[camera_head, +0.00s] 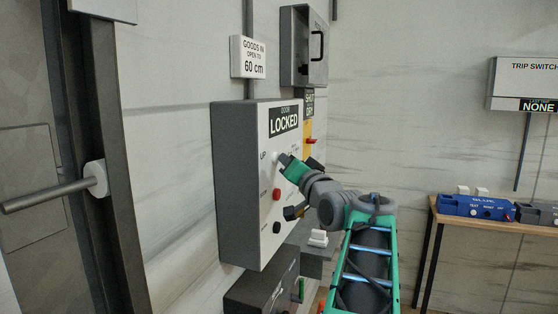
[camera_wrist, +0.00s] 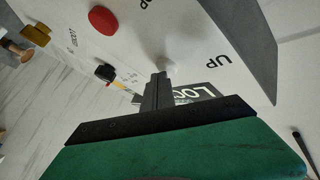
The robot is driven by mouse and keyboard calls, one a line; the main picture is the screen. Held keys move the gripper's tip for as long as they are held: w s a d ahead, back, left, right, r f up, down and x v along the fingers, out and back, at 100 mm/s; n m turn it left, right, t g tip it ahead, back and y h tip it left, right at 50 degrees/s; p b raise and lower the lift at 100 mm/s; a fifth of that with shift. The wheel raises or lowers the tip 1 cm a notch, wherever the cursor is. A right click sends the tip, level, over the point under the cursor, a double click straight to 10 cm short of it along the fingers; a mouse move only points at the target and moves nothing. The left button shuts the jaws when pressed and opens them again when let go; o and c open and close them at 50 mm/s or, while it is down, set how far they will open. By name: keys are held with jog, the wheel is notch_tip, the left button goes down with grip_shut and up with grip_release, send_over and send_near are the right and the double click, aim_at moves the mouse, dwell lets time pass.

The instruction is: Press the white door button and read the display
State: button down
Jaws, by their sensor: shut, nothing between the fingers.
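The grey-sided door control box (camera_head: 236,185) hangs on the wall with a white front. Its display (camera_head: 284,121) reads "DOOR LOCKED"; in the wrist view the display (camera_wrist: 200,92) is partly hidden behind my gripper. The white button (camera_wrist: 169,67) sits beside the "UP" label; in the head view my fingertips largely cover it. My gripper (camera_head: 285,160) is shut and empty, with its fingertips (camera_wrist: 158,78) right at the white button. I cannot tell whether they touch it.
A door handle (camera_head: 50,195) sticks out at the left. A "GOODS IN OPEN TO 60 cm" sign (camera_head: 248,57) and a grey box (camera_head: 304,46) hang above. A dark box (camera_head: 262,287) stands below. A bench with a blue device (camera_head: 475,207) is at the right, under a "TRIP SWITCH" sign (camera_head: 525,80) showing "NONE".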

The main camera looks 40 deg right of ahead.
dwell(0.3)
jog(key=shift+s+d+b, duration=0.35)
jog(key=shift+s, duration=0.4)
jog(key=shift+s+d, duration=0.1)
jog(key=s, duration=0.1)
jog(key=s+d, duration=0.1)
jog(key=s, duration=0.1)
jog(key=s+d+b, duration=0.1)
jog(key=shift+s, duration=0.15)
dwell(0.5)
